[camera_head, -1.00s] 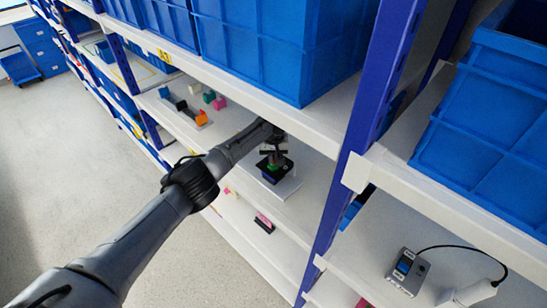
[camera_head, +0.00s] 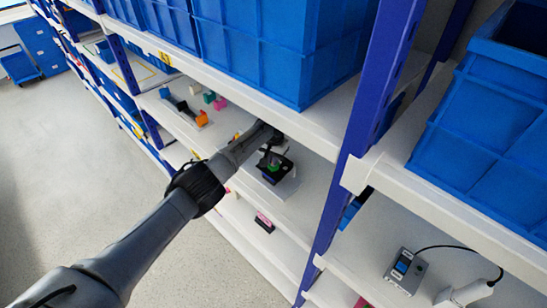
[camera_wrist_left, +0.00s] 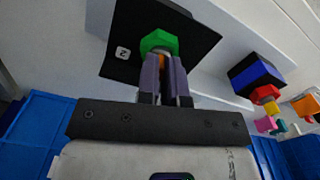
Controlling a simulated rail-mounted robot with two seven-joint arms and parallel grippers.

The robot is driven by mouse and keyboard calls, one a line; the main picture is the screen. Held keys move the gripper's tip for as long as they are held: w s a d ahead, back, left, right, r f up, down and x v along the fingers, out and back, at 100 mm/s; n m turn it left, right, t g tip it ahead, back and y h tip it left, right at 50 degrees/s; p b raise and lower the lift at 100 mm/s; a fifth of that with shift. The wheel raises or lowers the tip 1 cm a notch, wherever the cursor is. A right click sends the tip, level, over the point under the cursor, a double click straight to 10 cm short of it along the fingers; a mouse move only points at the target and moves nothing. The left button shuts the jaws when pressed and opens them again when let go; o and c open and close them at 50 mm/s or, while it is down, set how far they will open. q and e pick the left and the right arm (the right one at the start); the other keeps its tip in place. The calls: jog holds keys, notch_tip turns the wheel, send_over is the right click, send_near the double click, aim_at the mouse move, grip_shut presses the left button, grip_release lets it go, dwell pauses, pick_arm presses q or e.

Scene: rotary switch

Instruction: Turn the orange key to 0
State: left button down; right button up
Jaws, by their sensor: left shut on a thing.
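The rotary switch shows in the left wrist view as a black plate (camera_wrist_left: 190,29) with a green hexagonal collar (camera_wrist_left: 158,41). A small white label (camera_wrist_left: 122,53) reading 2 is on the plate. A bit of the orange key (camera_wrist_left: 163,61) shows between the fingers of my left gripper (camera_wrist_left: 164,75), which is shut on it. The fingers hide most of the key, so I cannot tell its exact angle. In the head view the dark switch box (camera_head: 270,176) with its green collar sits on the shelf below my left gripper (camera_head: 270,149). My right gripper is not in view.
A shelf board (camera_head: 309,178) bears the switch. Orange, pink and green pieces (camera_head: 208,98) stand farther left on it. Blue crates (camera_head: 275,50) sit on the shelf above. A blue post (camera_head: 350,150) stands to the right. A grey button box (camera_head: 405,270) is beyond it.

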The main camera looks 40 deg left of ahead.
pick_arm(q)
jog(key=shift+m, duration=1.6)
jog(key=c, duration=1.3)
grip_release()
jog(key=shift+o, duration=0.2)
jog(key=shift+r, duration=0.1)
jog(key=shift+r, duration=3.7)
jog(key=shift+f, duration=0.15)
